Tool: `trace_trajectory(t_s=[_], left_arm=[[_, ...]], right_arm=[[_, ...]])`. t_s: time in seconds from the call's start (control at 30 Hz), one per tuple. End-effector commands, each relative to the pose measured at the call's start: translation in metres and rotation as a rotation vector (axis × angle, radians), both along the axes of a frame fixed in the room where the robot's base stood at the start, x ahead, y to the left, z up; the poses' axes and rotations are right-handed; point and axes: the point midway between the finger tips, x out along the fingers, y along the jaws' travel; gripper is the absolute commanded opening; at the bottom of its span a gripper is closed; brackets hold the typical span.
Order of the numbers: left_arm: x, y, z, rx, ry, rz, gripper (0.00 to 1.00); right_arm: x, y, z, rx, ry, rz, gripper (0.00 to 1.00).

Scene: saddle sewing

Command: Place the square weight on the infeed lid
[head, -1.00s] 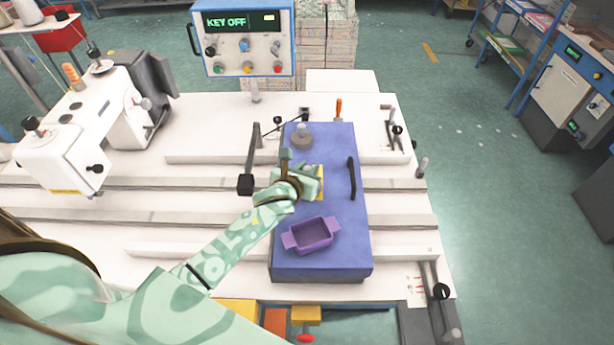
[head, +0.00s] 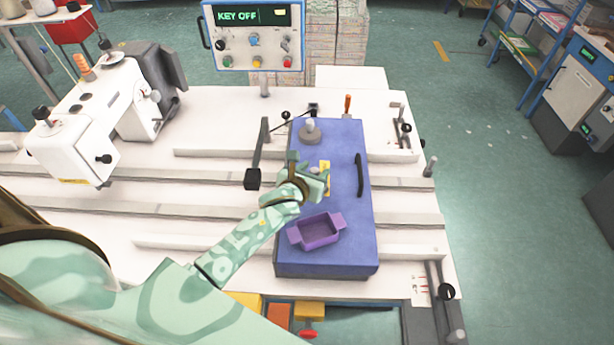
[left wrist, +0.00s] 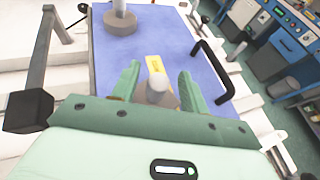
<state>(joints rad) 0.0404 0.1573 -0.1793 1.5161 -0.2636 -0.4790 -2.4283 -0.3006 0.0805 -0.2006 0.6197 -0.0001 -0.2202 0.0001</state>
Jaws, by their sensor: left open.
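The blue infeed lid (head: 345,240) lies on the white machine table; it also fills the middle of the left wrist view (left wrist: 185,40). My left gripper (head: 318,180) is over the middle of the lid. In the left wrist view its fingers (left wrist: 159,84) are open, one on each side of a pale knob (left wrist: 157,90). The knob appears to belong to the square weight; its base is mostly hidden by the gripper. A yellow label (left wrist: 154,63) shows just beyond the knob. I cannot tell whether the fingers touch the knob.
A round grey weight with a knob (head: 310,134) stands at the lid's far end. A purple tray (head: 318,231) sits near its front end. A black handle (head: 360,175) rises along the right side. A dark clamp block on an arm (head: 253,178) stands beside the left edge.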

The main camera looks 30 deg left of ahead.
Motion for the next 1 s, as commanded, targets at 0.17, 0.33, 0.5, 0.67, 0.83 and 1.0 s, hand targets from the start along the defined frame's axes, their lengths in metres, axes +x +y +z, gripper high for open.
trace_trajectory(t_s=[0.17,0.33,0.5,0.67,0.83,1.0], left_arm=[[-0.035,-0.002,0.015,0.004,0.002,-0.002,0.45],[-0.072,-0.004,0.031,0.002,0.002,-0.002,0.45],[-0.097,-0.005,0.041,0.001,0.002,0.0,0.45],[-0.105,-0.006,0.044,0.002,0.001,0.0,0.45],[-0.105,-0.006,0.044,0.001,0.001,0.001,0.45],[-0.105,-0.006,0.044,0.001,0.001,0.001,0.45]], right_arm=[[0.001,-0.001,0.009,-0.002,-0.002,0.0,0.36],[0.001,-0.001,0.015,-0.001,-0.003,-0.001,0.36],[0.001,-0.001,0.017,-0.001,-0.003,-0.001,0.36],[0.001,-0.001,0.017,-0.001,-0.003,-0.001,0.36],[0.002,-0.001,0.017,-0.001,-0.003,-0.001,0.36],[0.002,0.0,0.017,-0.001,-0.003,-0.001,0.36]])
